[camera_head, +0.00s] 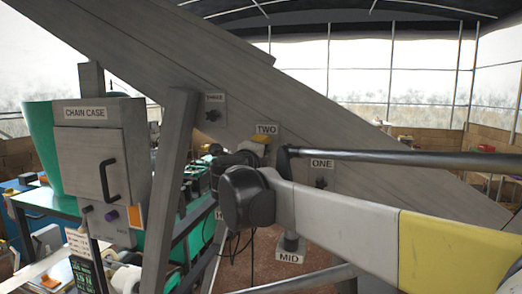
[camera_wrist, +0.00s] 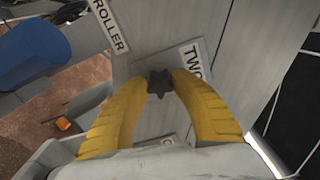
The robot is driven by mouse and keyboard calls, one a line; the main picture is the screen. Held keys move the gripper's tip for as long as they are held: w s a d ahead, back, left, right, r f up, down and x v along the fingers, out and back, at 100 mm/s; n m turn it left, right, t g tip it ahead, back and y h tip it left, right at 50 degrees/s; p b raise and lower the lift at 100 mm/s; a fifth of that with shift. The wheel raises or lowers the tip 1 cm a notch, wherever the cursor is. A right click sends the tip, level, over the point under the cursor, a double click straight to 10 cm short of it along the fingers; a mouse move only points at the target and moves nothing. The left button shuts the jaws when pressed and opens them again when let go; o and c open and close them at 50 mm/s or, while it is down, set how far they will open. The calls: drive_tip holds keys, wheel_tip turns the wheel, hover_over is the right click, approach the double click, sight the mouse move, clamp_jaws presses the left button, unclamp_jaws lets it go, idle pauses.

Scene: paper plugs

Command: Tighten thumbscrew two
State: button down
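Thumbscrew two is a dark star-shaped knob (camera_wrist: 160,83) on the grey sloping beam, beside the TWO label (camera_wrist: 193,62) in the wrist view. The yellow fingers of my gripper (camera_wrist: 158,80) are spread, one on each side of the knob. The right fingertip is very close to the knob; I cannot tell whether either finger touches it. There my wrist hides the knob.
Thumbscrew three (camera_head: 212,115) is up-left on the beam (camera_head: 170,62), and thumbscrew one (camera_head: 321,182) is down-right. The chain case (camera_head: 105,155) and an upright post (camera_head: 170,190) stand left. A MID label (camera_head: 289,258) is below my arm. A ROLLER label (camera_wrist: 108,25) is near the fingers.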

drive_tip(key=m, duration=1.8)
drive_tip(key=shift+m+b, duration=0.3)
drive_tip(key=m, duration=0.6)
drive_tip(key=shift+m, duration=0.4)
drive_tip(key=c, duration=1.1)
unclamp_jaws()
drive_tip(key=shift+o, duration=0.2)
